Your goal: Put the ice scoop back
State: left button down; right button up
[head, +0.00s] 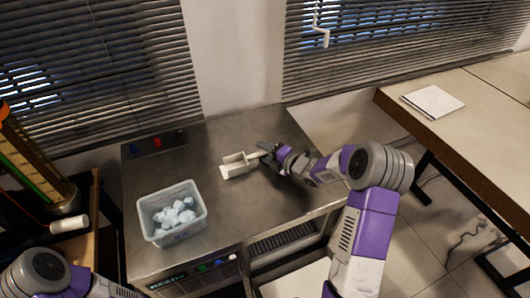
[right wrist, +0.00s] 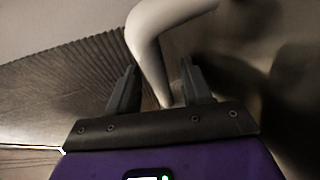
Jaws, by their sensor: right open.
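The white ice scoop (head: 236,166) lies on the grey metal counter, with its handle pointing right toward my right gripper (head: 266,154). My right gripper is open at the handle end, low over the counter. In the right wrist view, the fingers of my right gripper (right wrist: 157,85) stand apart, and a pale curved shape, apparently the scoop's handle, passes between or just beyond them. I cannot tell whether they touch it. A translucent bin (head: 151,232) with ice cubes (head: 174,212) stands at the counter's front left. My left gripper is out of view.
The metal counter (head: 220,205) has free room between bin and right arm. Small red and blue knobs (head: 157,142) sit at its back left. A wooden table (head: 480,110) with a white pad (head: 432,102) stands right. Blinds hang behind.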

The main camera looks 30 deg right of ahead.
jog(key=shift+r, duration=0.1)
jog(key=shift+s+d+r, duration=0.1)
jog(key=shift+s+d, duration=0.05)
jog(key=shift+s, duration=0.05)
jog(key=p+v, duration=0.2)
jog(key=v, duration=0.8)
jog(key=shift+s+d+r, duration=0.15)
jog(key=shift+s, duration=0.2)
jog(key=shift+s+d, duration=0.1)
jog(key=shift+s, duration=0.25)
